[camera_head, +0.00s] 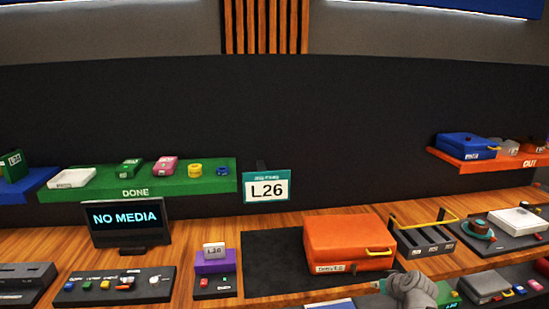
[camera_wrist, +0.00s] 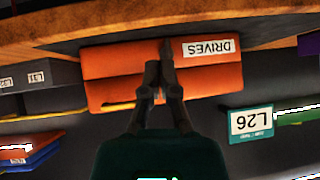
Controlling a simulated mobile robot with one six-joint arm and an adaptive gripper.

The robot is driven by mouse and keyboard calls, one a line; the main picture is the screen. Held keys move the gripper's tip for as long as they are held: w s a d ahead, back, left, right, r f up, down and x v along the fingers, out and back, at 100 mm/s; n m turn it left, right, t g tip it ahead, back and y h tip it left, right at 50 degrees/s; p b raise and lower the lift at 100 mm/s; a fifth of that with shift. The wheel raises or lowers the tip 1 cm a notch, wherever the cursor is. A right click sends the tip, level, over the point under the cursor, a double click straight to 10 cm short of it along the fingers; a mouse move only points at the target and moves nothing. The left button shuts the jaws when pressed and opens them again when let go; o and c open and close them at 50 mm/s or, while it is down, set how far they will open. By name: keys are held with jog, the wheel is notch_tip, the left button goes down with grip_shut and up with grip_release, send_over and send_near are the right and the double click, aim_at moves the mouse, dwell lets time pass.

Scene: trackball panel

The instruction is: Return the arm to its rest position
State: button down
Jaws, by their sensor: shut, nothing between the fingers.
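My gripper (camera_wrist: 159,70) is shut and empty in the wrist view, where the picture is upside down. Its dark fingers overlap the orange case (camera_wrist: 215,80), which has a white "DRIVES" label and a yellow handle. I cannot tell whether they touch it. In the head view, part of my grey arm (camera_head: 412,288) shows at the bottom edge, in front of the orange case (camera_head: 345,240). The fingertips cannot be made out there. The case sits closed on a dark mat (camera_head: 268,265) on the wooden bench.
A slotted rack (camera_head: 425,240) with a yellow bar stands right of the case. A purple block (camera_head: 213,266) and a "NO MEDIA" screen (camera_head: 128,222) stand left. An "L26" sign (camera_head: 267,187), a green "DONE" shelf (camera_head: 200,184) and an orange "OUT" shelf (camera_head: 485,158) are behind.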

jog(key=s+a+f+g+h, duration=0.1)
jog(key=s+a+f+g, duration=0.2)
jog(key=a, duration=0.4)
jog(key=s+a+f+m+g+h, duration=0.1)
jog(key=s+a+f+g, duration=0.2)
jog(key=s+a+g, duration=0.3)
jog(key=shift+s+a+m+h, duration=0.3)
jog(key=shift+s+a, duration=0.4)
jog(key=shift+a, duration=0.2)
jog(key=shift+d, duration=0.1)
